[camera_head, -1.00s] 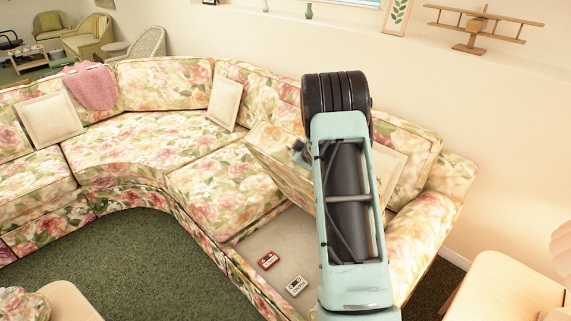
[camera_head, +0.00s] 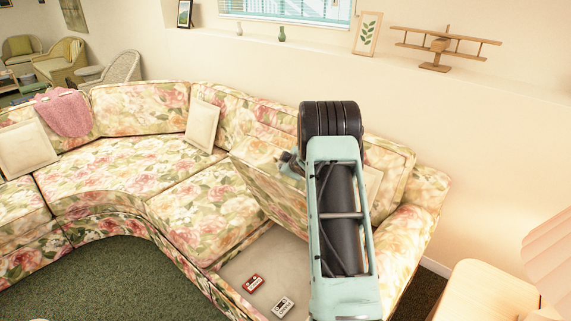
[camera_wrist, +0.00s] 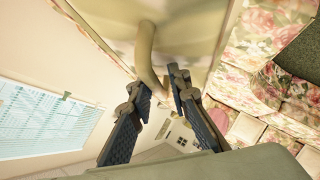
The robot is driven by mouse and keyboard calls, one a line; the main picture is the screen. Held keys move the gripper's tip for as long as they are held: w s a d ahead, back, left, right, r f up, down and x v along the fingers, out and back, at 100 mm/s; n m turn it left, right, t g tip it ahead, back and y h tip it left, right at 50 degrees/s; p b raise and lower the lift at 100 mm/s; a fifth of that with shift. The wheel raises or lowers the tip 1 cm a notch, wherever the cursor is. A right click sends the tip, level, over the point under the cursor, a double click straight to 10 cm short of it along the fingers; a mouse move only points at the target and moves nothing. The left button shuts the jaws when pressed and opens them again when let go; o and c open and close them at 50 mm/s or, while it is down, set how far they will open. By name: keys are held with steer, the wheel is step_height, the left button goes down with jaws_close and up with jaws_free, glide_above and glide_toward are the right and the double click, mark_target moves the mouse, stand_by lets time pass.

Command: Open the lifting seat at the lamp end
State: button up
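The lifting seat (camera_head: 272,182) at the lamp end is raised. Its floral cushion stands tilted up, leaning toward the backrest. Below it the storage box (camera_head: 243,262) is exposed, with a red cassette (camera_head: 253,283) and a pale cassette (camera_head: 283,307) inside. My gripper (camera_head: 290,163) is at the raised seat's upper edge, mostly hidden by my arm. In the wrist view my gripper (camera_wrist: 158,84) has its fingers apart. A curved tan strap or handle (camera_wrist: 145,50) hangs from the pale panel and passes between the fingertips, with a visible gap at one side.
The sectional sofa (camera_head: 120,165) continues left. A pink lampshade (camera_head: 550,258) and wooden side table (camera_head: 480,290) stand at the right. A model plane (camera_head: 440,48) sits on the wall ledge. The green carpet (camera_head: 130,280) in front is largely clear.

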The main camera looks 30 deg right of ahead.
steer(key=v, duration=1.2)
steer(key=shift+r, duration=0.1)
stand_by(0.4)
